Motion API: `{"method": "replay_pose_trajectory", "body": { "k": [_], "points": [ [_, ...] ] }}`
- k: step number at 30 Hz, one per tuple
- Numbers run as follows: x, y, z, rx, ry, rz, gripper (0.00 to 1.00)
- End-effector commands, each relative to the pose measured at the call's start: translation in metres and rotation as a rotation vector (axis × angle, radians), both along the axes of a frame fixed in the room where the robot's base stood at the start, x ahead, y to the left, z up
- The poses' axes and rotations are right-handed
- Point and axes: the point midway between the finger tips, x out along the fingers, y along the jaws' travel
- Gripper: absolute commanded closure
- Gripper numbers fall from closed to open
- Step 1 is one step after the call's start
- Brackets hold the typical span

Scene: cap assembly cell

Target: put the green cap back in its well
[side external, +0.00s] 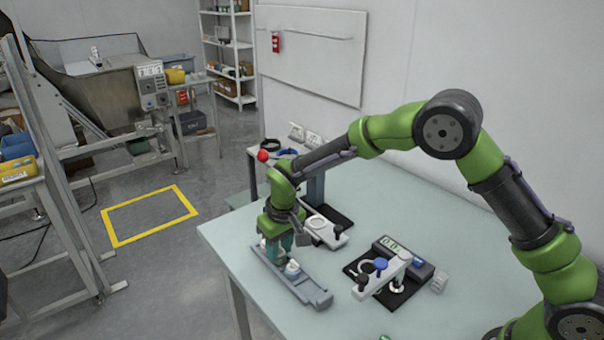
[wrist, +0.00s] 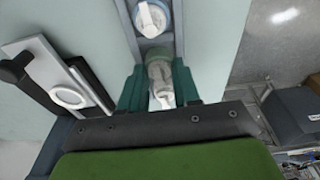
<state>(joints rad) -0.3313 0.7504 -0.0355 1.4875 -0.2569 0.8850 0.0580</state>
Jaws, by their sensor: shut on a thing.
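My gripper (side external: 279,240) is low over a long grey tray (side external: 312,294) near the table's left edge. I cannot tell whether that piece touches the tray. A white-topped piece (side external: 292,268) sits in the tray beside the fingers; it also shows in the wrist view (wrist: 152,18). A small green spot (side external: 384,337), perhaps the green cap, shows at the bottom edge of the side view, mostly cut off. I cannot make out a well for it.
A white plate with a round opening (side external: 319,226) stands on a black base behind the tray.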

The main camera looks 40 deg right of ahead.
Motion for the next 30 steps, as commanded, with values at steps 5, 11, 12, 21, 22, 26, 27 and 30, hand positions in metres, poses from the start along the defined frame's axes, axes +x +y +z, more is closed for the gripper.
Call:
{"method": "replay_pose_trajectory", "body": {
  "k": [5, 11, 12, 21, 22, 26, 27, 30],
  "points": [
    [0.0001, 0.0001, 0.0003, 0.000, 0.000, 0.000, 0.81],
    [0.0002, 0.0001, 0.0000, 0.000, -0.001, 0.000, 0.81],
    [0.0001, 0.0001, -0.0003, 0.000, -0.001, 0.000, 0.81],
    [0.0002, 0.0001, -0.0018, 0.000, -0.001, 0.000, 0.62],
    [0.0002, 0.0001, -0.0018, 0.000, -0.001, 0.000, 0.58],
    [0.0002, 0.0001, -0.0017, 0.000, -0.001, 0.000, 0.39],
    [0.0002, 0.0001, -0.0017, 0.000, -0.001, 0.000, 0.39],
    [0.0002, 0.0001, -0.0017, 0.000, -0.001, 0.000, 0.39]
  ]
}}
